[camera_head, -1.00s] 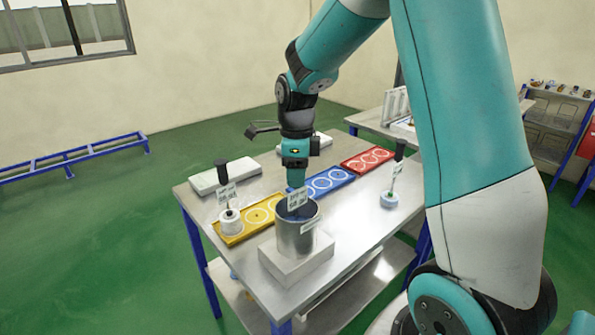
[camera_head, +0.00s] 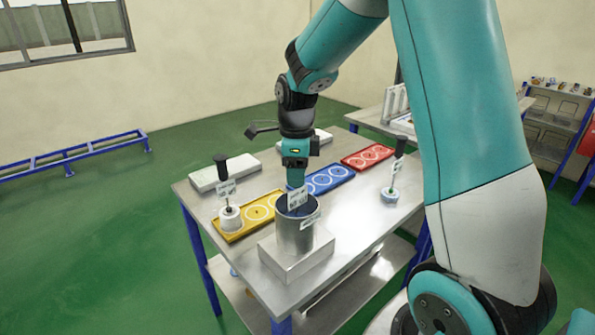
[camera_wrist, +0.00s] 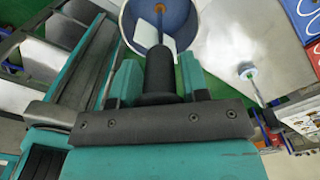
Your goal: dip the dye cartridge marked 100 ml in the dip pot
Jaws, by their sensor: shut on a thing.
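My gripper (camera_wrist: 158,78) is shut on the black handle (camera_wrist: 158,66) of a dye cartridge. The handle's thin rod runs into the dip pot (camera_wrist: 130,22), a grey metal cylinder with a blue inside. An orange-brown part of the cartridge shows within the pot's rim in the wrist view. In the head view my gripper (camera_head: 296,182) is right above the pot (camera_head: 294,240). A white tag (camera_head: 297,199) hangs at the pot's mouth; its print is too small to read. How deep the cartridge sits is hidden.
A second cartridge (camera_head: 231,218) stands on the yellow tray (camera_head: 262,200) left of the pot. A third (camera_head: 390,196) stands on the bare table at right. Blue (camera_head: 330,180) and red (camera_head: 368,157) trays lie behind. The pot stands on a pale block (camera_head: 295,268) near the front edge.

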